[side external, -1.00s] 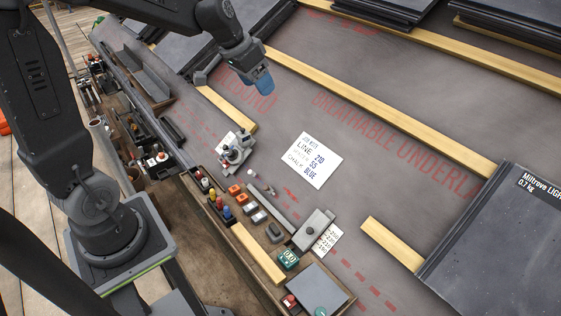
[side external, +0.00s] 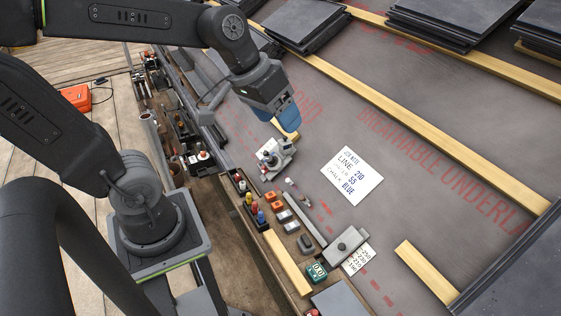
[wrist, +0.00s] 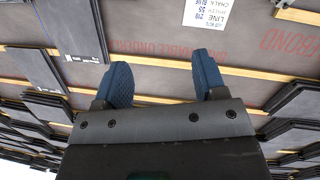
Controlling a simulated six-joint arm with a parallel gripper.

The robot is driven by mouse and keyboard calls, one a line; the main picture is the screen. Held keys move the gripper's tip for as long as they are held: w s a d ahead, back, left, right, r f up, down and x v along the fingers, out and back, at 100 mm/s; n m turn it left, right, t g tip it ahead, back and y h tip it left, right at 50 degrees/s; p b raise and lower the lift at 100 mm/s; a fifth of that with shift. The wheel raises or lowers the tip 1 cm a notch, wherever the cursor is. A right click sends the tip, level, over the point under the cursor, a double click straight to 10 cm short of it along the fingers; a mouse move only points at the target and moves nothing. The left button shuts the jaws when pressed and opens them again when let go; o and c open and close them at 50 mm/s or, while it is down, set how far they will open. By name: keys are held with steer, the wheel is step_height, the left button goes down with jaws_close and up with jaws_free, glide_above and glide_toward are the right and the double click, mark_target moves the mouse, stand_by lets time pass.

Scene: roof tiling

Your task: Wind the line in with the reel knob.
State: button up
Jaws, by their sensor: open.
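A small grey metal device (side external: 278,158) with a round, light and red-marked part stands at the work's left edge in the side view. A flat grey box (side external: 346,243) with a small knob on top lies farther to the front right. I cannot tell for sure which of them carries the reel knob, and no line shows clearly. My gripper (side external: 288,116) has blue fingertips and is above and just behind the metal device, apart from it. In the wrist view its two fingers (wrist: 162,84) are spread with nothing between them.
A number card (side external: 358,258) is beside the box. Coloured bottles (side external: 252,208) and small blocks stand in the tray. Wooden battens (side external: 430,150) and dark tile stacks (side external: 305,22) lie across the roof.

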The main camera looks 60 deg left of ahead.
steer(key=w+a+f+n+h, duration=0.1)
steer(key=w+a+f+n, duration=0.2)
steer(key=w, duration=0.4)
steer(key=w+a+f+n+h, duration=0.1)
steer(key=w+a+n, duration=0.2)
steer(key=w+a, duration=0.35)
steer(key=n+t+y, duration=0.2)
steer(key=n+y, duration=0.2)
steer(key=n, duration=1.4)
glide_above(269, 158)
steer(key=s, duration=0.8)
step_height(269, 158, down, 36)
steer(key=x, duration=0.9)
steer(key=d+x, duration=0.1)
steer(key=x, duration=0.3)
steer(key=shift+f, duration=0.25)
steer(key=c, duration=0.9)
